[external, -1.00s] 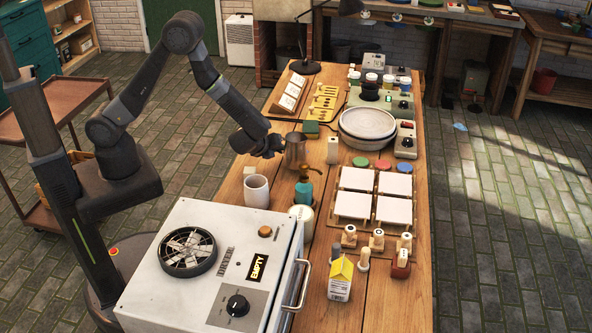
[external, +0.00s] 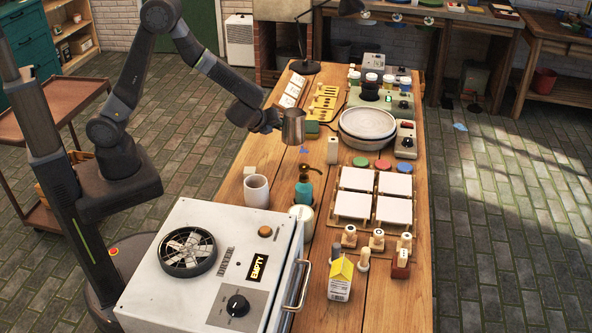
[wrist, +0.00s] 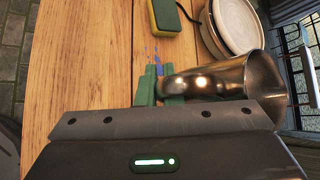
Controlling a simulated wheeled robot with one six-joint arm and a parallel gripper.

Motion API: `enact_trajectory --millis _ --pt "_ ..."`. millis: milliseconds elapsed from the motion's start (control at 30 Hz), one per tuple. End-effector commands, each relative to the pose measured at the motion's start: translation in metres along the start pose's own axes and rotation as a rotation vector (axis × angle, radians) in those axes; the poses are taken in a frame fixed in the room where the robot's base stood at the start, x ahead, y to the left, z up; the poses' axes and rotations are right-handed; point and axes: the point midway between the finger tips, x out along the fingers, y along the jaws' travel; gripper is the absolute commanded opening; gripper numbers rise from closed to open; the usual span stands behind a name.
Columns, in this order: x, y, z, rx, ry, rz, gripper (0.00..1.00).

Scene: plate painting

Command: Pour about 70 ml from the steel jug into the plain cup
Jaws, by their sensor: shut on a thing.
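The steel jug (external: 293,128) is held up above the table near its left-middle part, roughly upright in the external view. My gripper (external: 272,122) is shut on the jug's left side. In the wrist view the jug (wrist: 225,80) extends to the right from my green fingertips (wrist: 160,88); its contents are hidden. The plain cup (external: 256,191), white and handleless from this side, stands upright on the table's left edge, nearer the camera than the jug and apart from it. Its inside cannot be read.
A teal bottle with a dark top (external: 303,192) stands right of the cup, with a small pale block (external: 249,171) behind the cup. A white bottle (external: 332,150) and large bowls (external: 368,122) are right of the jug. The white dryer box (external: 200,280) fills the front left. Blue spots (external: 304,150) mark the table.

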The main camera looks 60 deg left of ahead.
Motion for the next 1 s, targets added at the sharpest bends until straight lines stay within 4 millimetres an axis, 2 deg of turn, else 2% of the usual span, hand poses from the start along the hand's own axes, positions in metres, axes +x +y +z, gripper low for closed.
enact_trajectory --millis 33,100,300,600,767,1000 --pt "0.005 0.003 0.015 -0.006 -0.004 0.001 0.00" --pt "0.011 0.008 0.034 -0.007 -0.002 -0.002 0.00" --pt "0.026 0.026 0.083 0.001 0.007 -0.012 0.00" --pt "0.041 0.036 0.128 0.048 0.048 -0.059 0.00" --pt "0.048 0.026 0.135 0.105 0.101 -0.116 0.00" --pt "0.056 -0.010 0.121 0.231 0.211 -0.242 0.00"
